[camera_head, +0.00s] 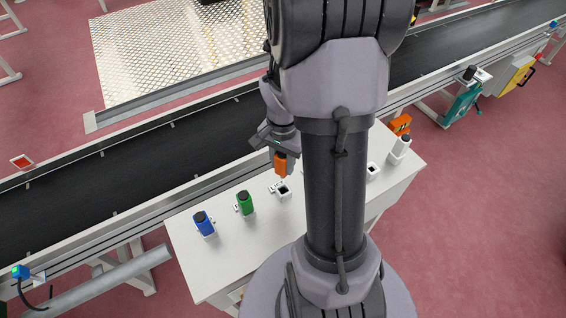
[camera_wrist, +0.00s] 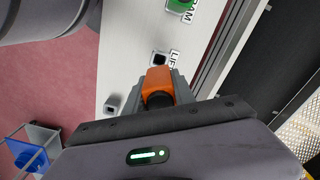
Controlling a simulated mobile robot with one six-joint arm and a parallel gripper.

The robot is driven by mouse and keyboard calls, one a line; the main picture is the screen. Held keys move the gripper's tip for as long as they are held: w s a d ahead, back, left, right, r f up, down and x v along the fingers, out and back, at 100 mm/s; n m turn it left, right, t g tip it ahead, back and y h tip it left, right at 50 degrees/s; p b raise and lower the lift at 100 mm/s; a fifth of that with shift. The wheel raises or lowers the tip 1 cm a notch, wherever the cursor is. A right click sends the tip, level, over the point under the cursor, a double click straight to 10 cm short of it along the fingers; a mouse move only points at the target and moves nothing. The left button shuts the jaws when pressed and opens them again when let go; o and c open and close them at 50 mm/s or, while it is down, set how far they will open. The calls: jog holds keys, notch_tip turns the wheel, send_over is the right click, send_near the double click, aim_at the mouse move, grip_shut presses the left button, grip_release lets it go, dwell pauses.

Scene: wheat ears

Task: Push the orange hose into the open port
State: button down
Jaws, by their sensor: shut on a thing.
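My gripper (camera_head: 279,153) is shut on the orange hose (camera_head: 281,165), a short block-like piece with a dark end at the gripper. In the wrist view my gripper (camera_wrist: 160,88) has its fingers on both sides of the orange hose (camera_wrist: 158,77). The hose points down and hangs above the white table, apart from it. An open port (camera_head: 283,191), a white square socket with a dark hole, lies just below the hose tip. The port (camera_wrist: 160,58) also shows ahead of the hose in the wrist view, beside a printed label.
A blue plug (camera_head: 204,224) and a green plug (camera_head: 245,203) stand in sockets left of the port on the white table (camera_head: 225,265). A black conveyor (camera_head: 120,165) runs behind.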

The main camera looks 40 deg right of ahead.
aim_at(283, 176)
jog(key=shift+s+d, duration=0.1)
jog(key=shift+d, duration=0.05)
notch_tip(283, 176, down, 6)
jog(key=b, duration=0.5)
jog(key=shift+b, duration=0.4)
dwell(0.7)
jog(key=shift+f+b, duration=1.7)
jog(key=shift+f, duration=0.25)
jog(key=c, duration=1)
grip_release()
jog(key=shift+o, duration=0.2)
